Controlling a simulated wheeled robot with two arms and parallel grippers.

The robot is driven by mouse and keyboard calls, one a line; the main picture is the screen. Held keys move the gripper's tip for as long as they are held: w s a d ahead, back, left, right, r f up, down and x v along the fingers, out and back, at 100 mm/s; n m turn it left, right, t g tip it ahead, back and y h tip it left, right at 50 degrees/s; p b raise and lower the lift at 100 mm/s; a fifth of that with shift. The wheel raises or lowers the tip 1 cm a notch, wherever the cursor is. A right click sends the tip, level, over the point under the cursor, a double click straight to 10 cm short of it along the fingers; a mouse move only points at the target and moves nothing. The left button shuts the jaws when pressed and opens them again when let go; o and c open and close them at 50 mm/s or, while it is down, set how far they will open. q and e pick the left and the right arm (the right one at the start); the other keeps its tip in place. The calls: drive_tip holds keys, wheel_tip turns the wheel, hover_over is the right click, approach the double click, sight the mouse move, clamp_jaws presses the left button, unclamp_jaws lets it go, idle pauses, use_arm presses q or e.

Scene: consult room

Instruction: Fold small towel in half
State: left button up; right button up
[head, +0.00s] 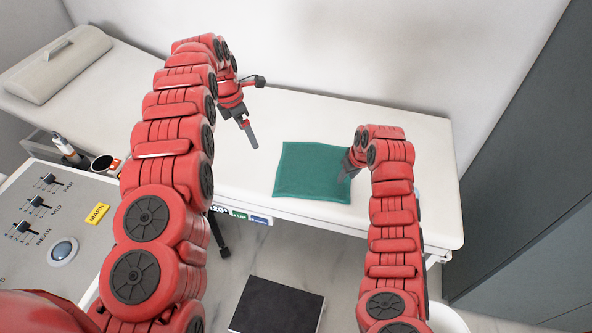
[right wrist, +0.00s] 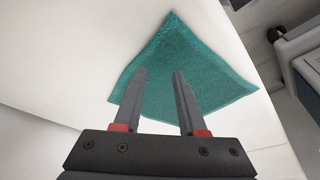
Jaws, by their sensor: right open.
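A small green towel (head: 312,172) lies spread flat on the white padded couch (head: 420,215), close to its front edge. My right gripper (head: 350,168) is over the towel's right edge. In the right wrist view, the open fingers of my right gripper (right wrist: 162,75) point down at the towel (right wrist: 195,70), with nothing between them. I cannot tell whether the fingertips touch the cloth. My left gripper (head: 250,135) hangs above the couch, left of the towel and apart from it. Its finger opening is not clear from this angle.
A beige cushion (head: 58,62) lies at the couch's far left end. A dark step (head: 277,306) is on the floor. A grey cabinet (head: 530,200) stands at the right.

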drive_tip(key=o, duration=1)
drive_tip(key=shift+c, duration=0.2)
drive_tip(key=shift+r, duration=0.1)
drive_tip(key=shift+g+h, duration=0.4)
drive_tip(key=shift+g, duration=0.4)
drive_tip(key=shift+s+d+r, duration=0.1)
drive_tip(key=shift+s+r, duration=0.05)
drive_tip(key=shift+r, duration=0.75)
drive_tip(key=shift+s+d+r, duration=0.1)
drive_tip(key=shift+s+r, duration=0.1)
drive_tip(key=shift+r, duration=0.75)
drive_tip(key=shift+s+d+r, duration=0.1)
drive_tip(key=shift+s+r, duration=0.05)
drive_tip(key=shift+r, duration=0.75)
